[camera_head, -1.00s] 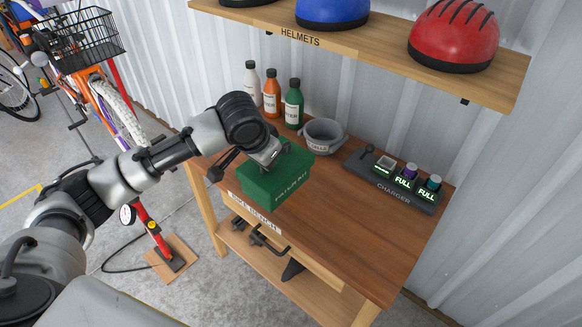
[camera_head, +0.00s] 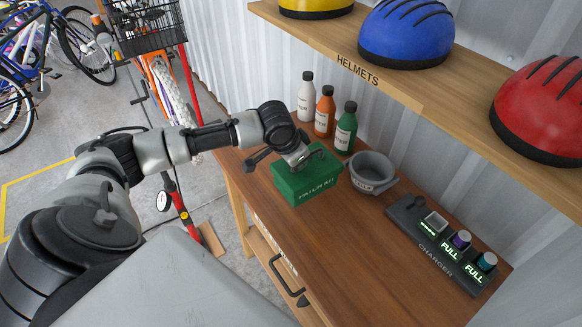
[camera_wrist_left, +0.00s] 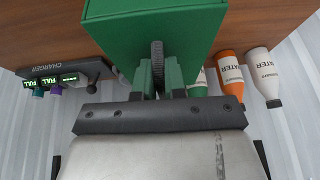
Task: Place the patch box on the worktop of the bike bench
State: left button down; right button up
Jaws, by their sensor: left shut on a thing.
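The patch box (camera_head: 309,185) is a green box with white lettering, over the left part of the bike bench's brown worktop (camera_head: 330,238). My left gripper (camera_head: 308,159) is shut on the box at its top. The box looks level. I cannot tell whether its underside touches the worktop or hangs just above it. My right gripper is not in view.
Several bottles, including a green one (camera_head: 346,128), stand behind the box. A grey cup (camera_head: 372,173) is close to its right. A charger (camera_head: 440,245) lies farther right. A helmet shelf (camera_head: 420,100) overhangs the back. The worktop's front middle is clear.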

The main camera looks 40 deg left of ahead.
aim_at(286, 167)
pick_arm(q)
jog(key=a+f, duration=0.2)
jog(key=shift+a+p, duration=0.3)
notch_tip(286, 167, down, 3)
jog(key=shift+s+p, duration=0.1)
jog(key=shift+p, duration=0.45)
jog(key=shift+f, duration=0.4)
jog(key=c, duration=1.2)
grip_release()
jog(key=shift+r, duration=0.15)
jog(key=b+v, duration=0.1)
jog(key=v, duration=1.1)
jog(key=shift+b, duration=0.4)
